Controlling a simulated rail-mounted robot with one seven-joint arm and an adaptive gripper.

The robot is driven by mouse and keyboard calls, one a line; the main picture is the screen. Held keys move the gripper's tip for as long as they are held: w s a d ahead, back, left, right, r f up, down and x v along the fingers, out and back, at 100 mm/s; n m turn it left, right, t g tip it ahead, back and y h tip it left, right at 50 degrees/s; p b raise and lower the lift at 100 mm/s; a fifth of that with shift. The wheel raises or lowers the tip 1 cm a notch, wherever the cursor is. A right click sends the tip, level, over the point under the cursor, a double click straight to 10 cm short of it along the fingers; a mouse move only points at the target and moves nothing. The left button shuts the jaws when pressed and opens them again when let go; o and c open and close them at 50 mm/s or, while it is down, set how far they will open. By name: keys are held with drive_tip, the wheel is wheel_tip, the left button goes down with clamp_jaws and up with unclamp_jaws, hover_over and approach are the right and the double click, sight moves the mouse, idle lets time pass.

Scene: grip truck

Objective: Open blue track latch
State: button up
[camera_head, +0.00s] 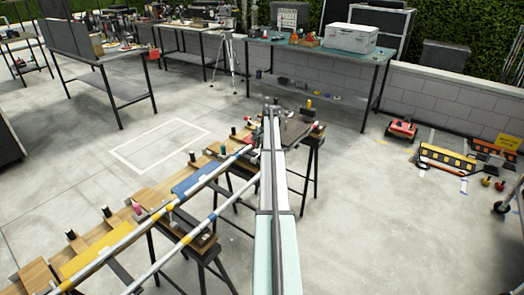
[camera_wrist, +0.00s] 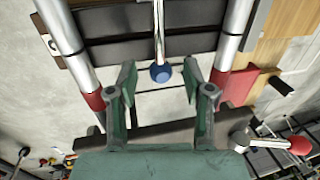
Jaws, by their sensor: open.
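In the wrist view, a blue ball knob (camera_wrist: 160,73) sits at the end of a thin metal rod (camera_wrist: 158,35), which I take for the blue track latch. My gripper (camera_wrist: 158,67) is open, with one green finger on each side of the knob. Clear gaps show between the knob and both fingers, though I cannot tell the depth between them. In the head view my arm hides the gripper, and I cannot make out the blue knob there.
Two silver track tubes (camera_wrist: 236,30) with red bands flank the gripper. A red ball knob (camera_wrist: 300,145) on a metal handle stands at lower right. In the head view, the track (camera_head: 185,240) rests on sawhorses, and a workbench (camera_head: 318,46) stands behind.

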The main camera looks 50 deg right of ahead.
drive_tip(key=shift+w+f, duration=0.25)
drive_tip(key=shift+f, duration=0.95)
drive_tip(key=shift+c, duration=0.4)
clamp_jaws()
